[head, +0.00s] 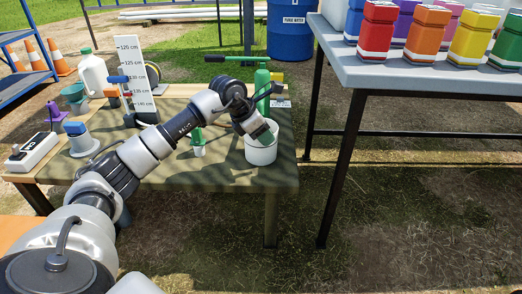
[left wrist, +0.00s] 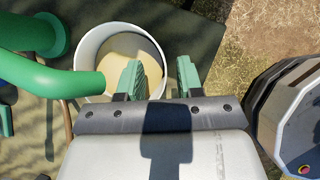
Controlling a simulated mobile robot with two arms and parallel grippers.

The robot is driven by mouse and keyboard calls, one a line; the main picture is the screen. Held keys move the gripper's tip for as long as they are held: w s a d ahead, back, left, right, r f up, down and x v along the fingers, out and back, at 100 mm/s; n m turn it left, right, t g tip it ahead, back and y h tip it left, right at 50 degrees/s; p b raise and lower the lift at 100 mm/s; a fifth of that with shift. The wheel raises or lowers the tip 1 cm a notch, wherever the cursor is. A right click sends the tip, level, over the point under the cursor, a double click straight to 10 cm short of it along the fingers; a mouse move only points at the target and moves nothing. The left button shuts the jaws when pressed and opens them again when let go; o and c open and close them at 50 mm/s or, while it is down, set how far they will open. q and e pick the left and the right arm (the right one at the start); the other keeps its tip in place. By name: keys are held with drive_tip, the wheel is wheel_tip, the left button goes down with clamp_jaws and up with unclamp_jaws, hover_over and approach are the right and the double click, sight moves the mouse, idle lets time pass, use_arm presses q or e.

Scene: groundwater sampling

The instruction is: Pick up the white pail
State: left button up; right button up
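The white pail (head: 262,153) stands at the right end of the table with the dark green cloth. It also shows in the left wrist view (left wrist: 90,46), open at the top, with a tan inside. My left gripper (head: 262,130) is over the pail, pointing down. In the left wrist view its two green fingers (left wrist: 159,78) are apart with nothing held. The pail's right wall appears between them, one finger over the inside and one outside. I cannot tell whether the fingers reach below the rim. My right gripper is in neither view.
A green hand pump (head: 262,80) with a T-handle stands close behind the pail, and a green pipe (left wrist: 60,84) crosses near it. A grey table (head: 400,78) with coloured bottles stands to the right. A white jug (head: 93,75) is at the back left.

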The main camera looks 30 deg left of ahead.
use_arm(q)
clamp_jaws()
idle(1.4)
